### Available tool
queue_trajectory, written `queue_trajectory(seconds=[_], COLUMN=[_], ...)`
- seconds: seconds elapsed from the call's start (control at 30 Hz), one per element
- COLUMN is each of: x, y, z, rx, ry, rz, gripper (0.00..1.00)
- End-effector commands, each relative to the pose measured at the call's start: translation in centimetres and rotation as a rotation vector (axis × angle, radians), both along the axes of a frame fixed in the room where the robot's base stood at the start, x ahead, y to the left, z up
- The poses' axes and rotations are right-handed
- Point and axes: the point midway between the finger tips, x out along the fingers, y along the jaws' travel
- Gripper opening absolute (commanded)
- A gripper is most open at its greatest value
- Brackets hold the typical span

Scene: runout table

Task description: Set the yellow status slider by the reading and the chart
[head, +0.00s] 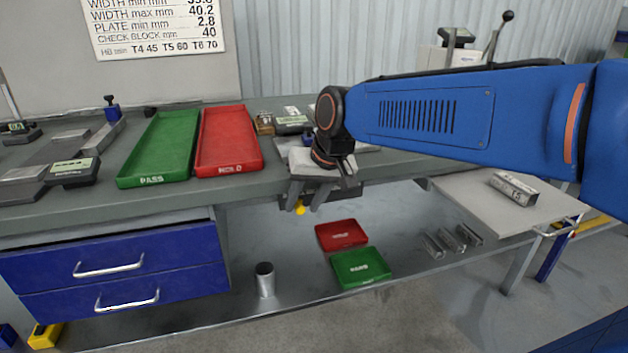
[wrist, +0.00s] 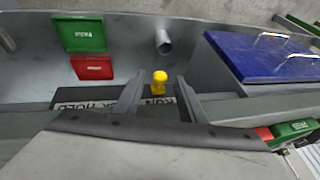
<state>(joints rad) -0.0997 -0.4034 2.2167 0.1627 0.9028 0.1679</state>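The yellow slider knob (head: 299,209) sits below the bench's front edge. It also shows in the wrist view (wrist: 159,82), in front of a dark strip with pale lettering, partly hidden; one word looks like HOLD. My gripper (head: 304,206) is open, its two grey fingers pointing down at the bench edge. In the wrist view my gripper (wrist: 160,78) has one finger on each side of the knob, with gaps showing; contact is not visible. The chart (head: 155,25) lists width max 40.2, plate min 2.8, check block 40, and T4 45, T5 60, T6 70. Its top line is cut off.
A green PASS tray (head: 160,148) and a red tray (head: 228,142) lie on the bench. Display gauges (head: 73,172) (head: 291,125) have readings too small to read. A marked block (head: 514,188) lies on the right side table. Small red and green bins (head: 341,235) (head: 360,268) sit on the lower shelf.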

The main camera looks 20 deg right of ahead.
Motion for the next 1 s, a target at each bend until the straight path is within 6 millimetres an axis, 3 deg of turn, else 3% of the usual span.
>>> queue_trajectory(seconds=[0.7, 1.0], x=[-5.3, -6.6], y=[-2.2, -2.7], z=[12.0, 14.9], rx=[0.001, 0.001], ry=[-0.004, -0.001], rz=[-0.001, 0.000], gripper=[0.37, 0.37])
